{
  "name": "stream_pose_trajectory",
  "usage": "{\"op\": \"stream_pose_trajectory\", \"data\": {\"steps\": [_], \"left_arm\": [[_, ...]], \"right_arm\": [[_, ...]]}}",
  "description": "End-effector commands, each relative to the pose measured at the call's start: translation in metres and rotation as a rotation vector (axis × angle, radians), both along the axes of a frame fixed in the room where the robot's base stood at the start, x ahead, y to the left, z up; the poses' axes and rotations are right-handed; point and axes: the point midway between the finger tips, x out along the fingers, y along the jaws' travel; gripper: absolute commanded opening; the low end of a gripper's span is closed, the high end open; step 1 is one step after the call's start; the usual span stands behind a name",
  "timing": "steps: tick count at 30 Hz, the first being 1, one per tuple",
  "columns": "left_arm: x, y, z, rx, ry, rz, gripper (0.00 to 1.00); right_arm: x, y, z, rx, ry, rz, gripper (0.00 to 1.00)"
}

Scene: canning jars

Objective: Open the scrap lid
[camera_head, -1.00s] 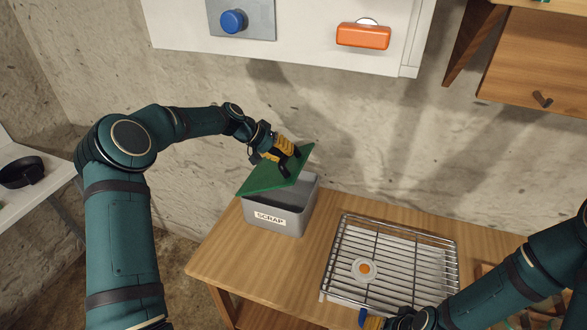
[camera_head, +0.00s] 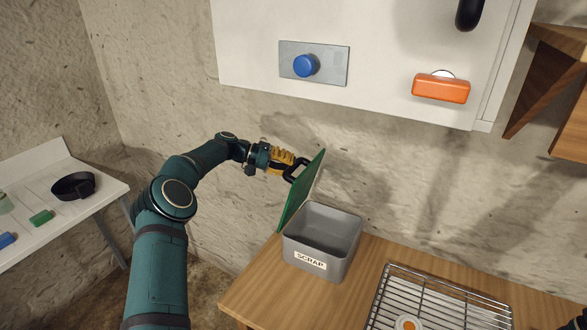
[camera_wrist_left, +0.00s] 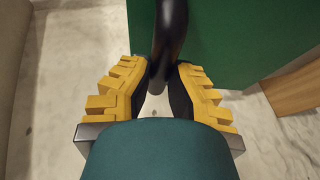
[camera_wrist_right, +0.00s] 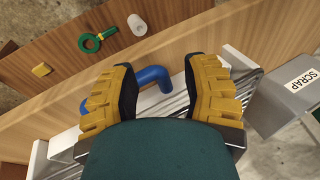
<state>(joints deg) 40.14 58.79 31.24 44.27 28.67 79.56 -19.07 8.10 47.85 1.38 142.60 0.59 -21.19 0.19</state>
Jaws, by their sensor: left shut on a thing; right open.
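The grey scrap bin (camera_head: 346,262) stands on the wooden table with its SCRAP label facing me; its open top shows an empty-looking inside. The green lid (camera_head: 302,192) stands steeply tilted at the bin's left side, its lower edge near the rim. My left gripper (camera_head: 290,168) is shut on the lid's black handle (camera_wrist_left: 168,45), left of the lid. My right gripper (camera_wrist_right: 160,80) is open in the right wrist view, with a blue handle (camera_wrist_right: 152,76) beyond and between its fingers; I cannot tell whether they touch. The bin also shows there at the right (camera_wrist_right: 270,108).
A wire rack (camera_head: 440,296) sits on the table right of the bin. A white cabinet with a blue knob (camera_head: 306,65) and an orange handle (camera_head: 441,88) hangs above. A side table (camera_head: 95,203) stands far left. The wall is close behind the bin.

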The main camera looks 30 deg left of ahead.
Motion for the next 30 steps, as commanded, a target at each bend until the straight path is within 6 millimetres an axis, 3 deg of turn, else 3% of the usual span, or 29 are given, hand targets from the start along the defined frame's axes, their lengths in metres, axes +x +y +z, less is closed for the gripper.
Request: {"op": "stream_pose_trajectory", "data": {"steps": [19, 20, 21, 23, 30], "left_arm": [[-0.0014, 0.0059, -0.0104, -0.047, 0.016, -0.003, 0.00], [-0.0015, 0.0059, -0.0106, -0.047, 0.016, -0.003, 0.23], [-0.0015, 0.0059, -0.0107, -0.047, 0.016, -0.003, 0.37], [-0.0014, 0.0057, -0.0100, -0.048, 0.016, -0.003, 0.52], [-0.0008, 0.0055, -0.0062, -0.050, 0.010, -0.002, 0.52]], "right_arm": [[-0.0001, -0.0001, -0.0005, 0.000, 0.000, 0.000, 0.47], [-0.0001, -0.0001, -0.0005, 0.000, 0.000, 0.000, 0.47], [-0.0001, -0.0001, -0.0005, 0.000, 0.000, 0.000, 0.47], [0.0000, -0.0002, -0.0005, 0.000, 0.000, 0.000, 0.47], [0.0000, -0.0001, -0.0003, 0.000, 0.000, 0.000, 0.47]]}}
